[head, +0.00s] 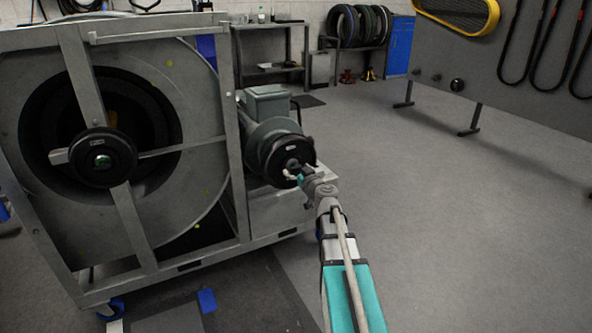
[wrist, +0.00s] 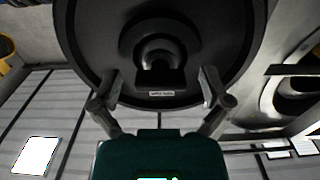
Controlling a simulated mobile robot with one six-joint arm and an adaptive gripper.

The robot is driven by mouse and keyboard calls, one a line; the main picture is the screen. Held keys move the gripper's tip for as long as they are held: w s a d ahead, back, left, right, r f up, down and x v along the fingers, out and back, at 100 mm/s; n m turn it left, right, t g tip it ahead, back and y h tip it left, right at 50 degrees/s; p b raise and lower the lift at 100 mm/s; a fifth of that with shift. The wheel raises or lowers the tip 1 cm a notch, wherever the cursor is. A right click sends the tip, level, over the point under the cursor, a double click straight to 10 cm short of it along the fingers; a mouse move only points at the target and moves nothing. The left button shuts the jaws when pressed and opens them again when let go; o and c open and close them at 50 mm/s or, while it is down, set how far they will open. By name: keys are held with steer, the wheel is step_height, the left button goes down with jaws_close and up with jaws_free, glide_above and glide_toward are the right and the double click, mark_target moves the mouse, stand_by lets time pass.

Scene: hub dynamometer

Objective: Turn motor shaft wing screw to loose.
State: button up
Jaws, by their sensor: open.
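The grey motor (head: 268,108) sits on the right side of the dynamometer frame, with a black round disc (head: 283,157) on its shaft end facing my arm. My gripper (head: 300,175) is at the front of this disc. In the wrist view my gripper (wrist: 160,84) is open, with one finger on each side of a small label plate (wrist: 162,93) on the dark disc (wrist: 90,45). A round dark hub (wrist: 158,48) shows above the label. I cannot clearly make out the wing screw's wings; they may blend into the dark hub. Contact with the fingers cannot be told.
The large drum in its steel frame (head: 148,268) stands left of my arm, with a second black hub (head: 102,158) on it. A shelf (head: 272,68) and a tyre rack stand at the back. The floor (head: 450,190) to the right is clear.

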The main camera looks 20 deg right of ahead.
steer(key=s, duration=1.1)
steer(key=shift+s+d, duration=0.15)
steer(key=shift+s, duration=0.15)
steer(key=s+a+f+n+g+y+p, duration=0.2)
steer(key=a+g+y+p, duration=0.5)
steer(key=a, duration=1.1)
steer(key=s+a+m+g+h+p, duration=0.3)
steer(key=s+a+g+h+p, duration=0.2)
steer(key=s+g+h+p, duration=0.45)
step_height(320, 180, up, 39)
steer(key=s+g+y+p, duration=0.1)
steer(key=s+y+p, duration=0.1)
steer(key=p, duration=3.6)
steer(key=shift+s+f+p, duration=0.2)
steer(key=shift+s+p, duration=0.05)
steer(key=shift+p, duration=0.1)
steer(key=shift+g, duration=0.25)
